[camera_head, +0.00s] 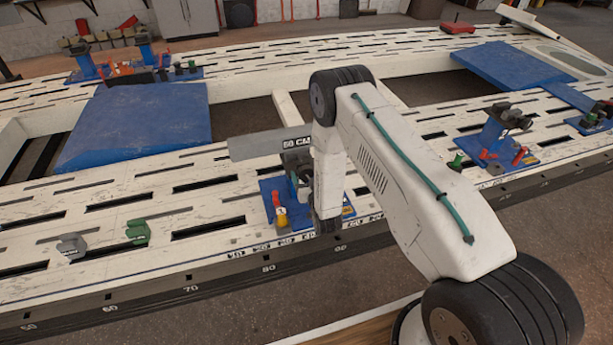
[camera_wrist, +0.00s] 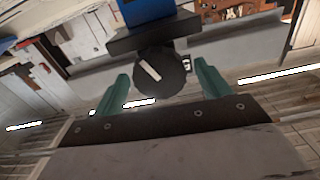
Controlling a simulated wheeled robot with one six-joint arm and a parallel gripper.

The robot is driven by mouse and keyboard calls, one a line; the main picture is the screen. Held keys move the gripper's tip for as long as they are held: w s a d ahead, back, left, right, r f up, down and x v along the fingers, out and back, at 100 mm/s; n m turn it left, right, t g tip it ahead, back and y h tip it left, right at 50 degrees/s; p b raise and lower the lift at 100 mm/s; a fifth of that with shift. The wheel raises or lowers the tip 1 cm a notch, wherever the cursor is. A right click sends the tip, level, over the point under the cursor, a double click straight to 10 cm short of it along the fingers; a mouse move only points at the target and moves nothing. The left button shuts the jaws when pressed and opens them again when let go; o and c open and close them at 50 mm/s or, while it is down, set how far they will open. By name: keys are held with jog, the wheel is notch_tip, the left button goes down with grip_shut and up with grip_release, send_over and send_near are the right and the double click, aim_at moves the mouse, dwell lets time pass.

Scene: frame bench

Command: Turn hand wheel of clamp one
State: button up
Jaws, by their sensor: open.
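A dark round hand wheel (camera_wrist: 168,76) with a pale bar mark on its face shows in the wrist view, under a dark clamp block and a blue post (camera_wrist: 145,12). My gripper (camera_wrist: 161,68) is open, with one teal finger on each side of the wheel. Gaps show beside the wheel, and I see no grip on it. In the head view a clamp on a blue base (camera_head: 268,190) stands at the bench's front edge. My arm reaches down to it and covers part of it; the fingers and wheel are hidden there.
A long grey bar (camera_head: 262,144) runs to the clamp's upper part. More blue clamps stand at the right (camera_head: 494,130) and back left (camera_head: 83,64). Small grey (camera_head: 72,246) and green (camera_head: 138,231) blocks sit on the slotted white bench (camera_head: 100,215). Blue panels (camera_head: 135,125) lie on the frame.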

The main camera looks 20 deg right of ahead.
jog(key=c, duration=1)
